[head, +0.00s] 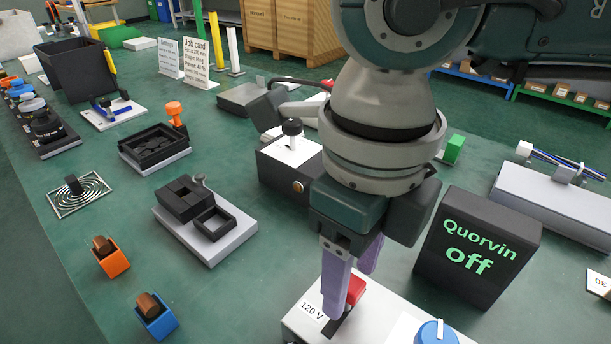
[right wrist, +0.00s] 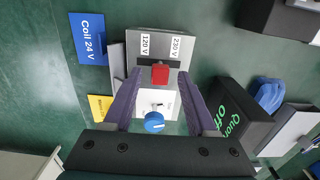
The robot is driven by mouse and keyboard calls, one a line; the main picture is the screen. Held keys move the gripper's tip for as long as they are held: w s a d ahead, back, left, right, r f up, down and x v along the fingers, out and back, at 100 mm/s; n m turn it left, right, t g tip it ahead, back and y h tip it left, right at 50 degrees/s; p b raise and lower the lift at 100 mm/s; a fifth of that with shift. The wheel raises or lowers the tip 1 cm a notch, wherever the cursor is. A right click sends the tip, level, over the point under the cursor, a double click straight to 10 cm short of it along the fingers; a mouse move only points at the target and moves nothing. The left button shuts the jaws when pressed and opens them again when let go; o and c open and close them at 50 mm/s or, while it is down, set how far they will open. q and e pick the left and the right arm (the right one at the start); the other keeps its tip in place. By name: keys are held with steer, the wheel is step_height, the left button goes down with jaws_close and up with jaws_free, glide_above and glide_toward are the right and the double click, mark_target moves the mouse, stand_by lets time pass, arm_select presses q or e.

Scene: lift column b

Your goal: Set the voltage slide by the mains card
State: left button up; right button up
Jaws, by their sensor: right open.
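The voltage slide is a red knob (head: 355,288) on a pale box (head: 300,318); it also shows in the right wrist view (right wrist: 160,74). The labels 120 V (right wrist: 146,43) and 230 V (right wrist: 176,43) stand beside its dark slot; the knob's exact end position is unclear. My right gripper (head: 348,291) is open, with its purple fingers on either side of the knob and a gap showing on both sides in the wrist view. A yellow card (right wrist: 99,107), apparently reading "Mains", lies left of the box, partly hidden by a finger. My left gripper is not in view.
A blue dial (head: 435,333) is on the same box, near the slide. A black display (head: 480,247) reading "Quorvin off" stands close on the right. A blue "Coil 24 V" card (right wrist: 88,38) lies to the left in the wrist view. Fixtures crowd the green table's left half.

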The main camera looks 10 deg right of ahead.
steer(key=shift+f, duration=0.1)
jaws_close()
stand_by(0.4)
stand_by(1.0)
